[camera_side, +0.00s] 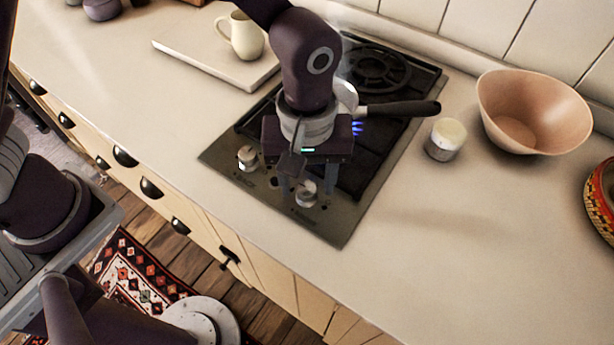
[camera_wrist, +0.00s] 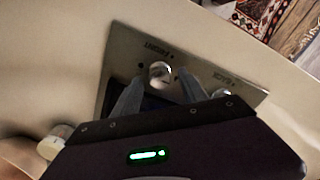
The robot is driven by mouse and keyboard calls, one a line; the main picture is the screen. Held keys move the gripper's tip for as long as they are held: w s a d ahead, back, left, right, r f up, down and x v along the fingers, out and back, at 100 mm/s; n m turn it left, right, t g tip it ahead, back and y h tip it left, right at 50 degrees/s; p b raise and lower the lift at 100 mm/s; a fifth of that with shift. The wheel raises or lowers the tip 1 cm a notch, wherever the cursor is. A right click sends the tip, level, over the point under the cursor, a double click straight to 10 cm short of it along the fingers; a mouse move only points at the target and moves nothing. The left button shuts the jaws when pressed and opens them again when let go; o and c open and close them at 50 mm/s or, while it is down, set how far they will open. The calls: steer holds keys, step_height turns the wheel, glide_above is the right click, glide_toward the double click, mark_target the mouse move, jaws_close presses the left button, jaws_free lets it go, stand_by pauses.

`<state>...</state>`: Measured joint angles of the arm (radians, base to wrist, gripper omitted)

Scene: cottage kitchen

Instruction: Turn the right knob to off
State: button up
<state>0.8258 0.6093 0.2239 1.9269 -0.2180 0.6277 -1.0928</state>
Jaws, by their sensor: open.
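The right knob (camera_side: 307,194) is a pale round knob on the steel front panel of the cooktop (camera_side: 345,222). It also shows in the wrist view (camera_wrist: 160,72). My gripper (camera_side: 300,182) is open and points down over this knob. In the wrist view its two fingers (camera_wrist: 160,80) stand apart, one to each side of the knob, with gaps visible. I cannot tell whether the fingertips reach down to the knob's height. The left knob (camera_side: 247,158) sits farther left on the panel; in the wrist view it is partly hidden behind my gripper (camera_wrist: 219,93).
Blue flame (camera_side: 357,128) burns at a burner beside my gripper. A pan with a dark handle (camera_side: 405,109) sits there, mostly hidden. A white candle (camera_side: 446,138) and pink bowl (camera_side: 533,112) stand right; a board (camera_side: 190,55) with a jug (camera_side: 243,38) lies left.

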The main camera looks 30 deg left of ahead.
steer(key=shift+c, duration=0.2)
jaws_close()
steer(key=m, duration=0.4)
steer(key=shift+m, duration=0.4)
steer(key=m, duration=0.4)
steer(key=shift+w+d+m, duration=0.1)
steer(key=shift+m, duration=0.2)
steer(key=m, duration=0.4)
steer(key=shift+d+m, duration=0.1)
steer(key=shift+m, duration=2.1)
